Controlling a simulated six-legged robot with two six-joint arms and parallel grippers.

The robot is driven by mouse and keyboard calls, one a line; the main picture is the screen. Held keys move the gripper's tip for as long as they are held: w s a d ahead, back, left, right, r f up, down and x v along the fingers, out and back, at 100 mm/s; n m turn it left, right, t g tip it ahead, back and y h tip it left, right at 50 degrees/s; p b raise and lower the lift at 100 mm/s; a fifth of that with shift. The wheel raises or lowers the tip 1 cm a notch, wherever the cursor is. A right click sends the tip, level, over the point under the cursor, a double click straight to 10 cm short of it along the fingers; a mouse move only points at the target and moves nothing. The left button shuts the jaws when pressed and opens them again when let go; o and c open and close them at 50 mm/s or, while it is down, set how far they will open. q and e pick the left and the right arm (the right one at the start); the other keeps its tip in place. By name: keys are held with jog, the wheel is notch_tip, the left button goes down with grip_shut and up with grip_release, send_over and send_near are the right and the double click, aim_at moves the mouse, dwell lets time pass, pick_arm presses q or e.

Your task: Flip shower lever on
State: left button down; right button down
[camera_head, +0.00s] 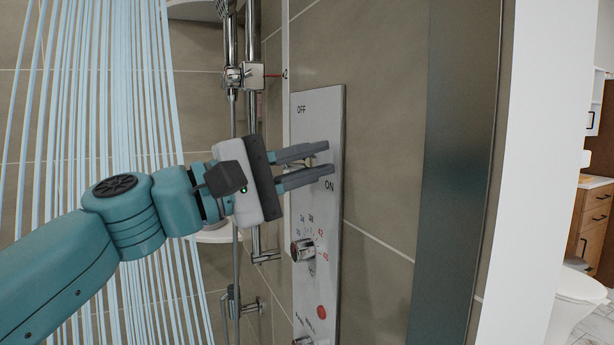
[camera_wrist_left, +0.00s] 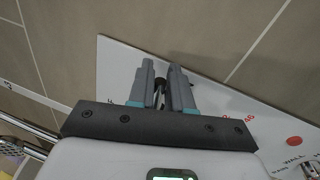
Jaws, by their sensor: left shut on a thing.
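The shower panel (camera_head: 318,110) is a pale upright plate on the tiled wall, marked OFF near its top and ON lower down. My left gripper (camera_head: 324,158) reaches it from the left, its two fingers just above the ON mark. The fingers are shut on the shower lever, which they mostly hide. A small dark part of the lever (camera_wrist_left: 159,88) shows between the fingers of my left gripper (camera_wrist_left: 162,68) in the left wrist view. Light blue water streams (camera_head: 130,80) fall at the left of the head view. My right gripper is not in view.
A round temperature knob (camera_head: 302,250) with numbers sits below the lever on the panel. A chrome shower rail (camera_head: 252,120) stands just left of the panel. A dark vertical strip (camera_head: 455,150) and white wall edge are at right, with a toilet (camera_head: 580,290) beyond.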

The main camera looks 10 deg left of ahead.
pick_arm(q)
jog(key=shift+f+m+b, duration=0.6)
jog(key=shift+m+b, duration=0.1)
jog(key=shift+m, duration=0.3)
jog(key=c, duration=1.2)
grip_release()
jog(key=shift+s, duration=0.1)
jog(key=b+v, duration=0.2)
jog(key=v, duration=1.4)
jog(key=shift+a+b, duration=0.2)
jog(key=shift+b, duration=0.1)
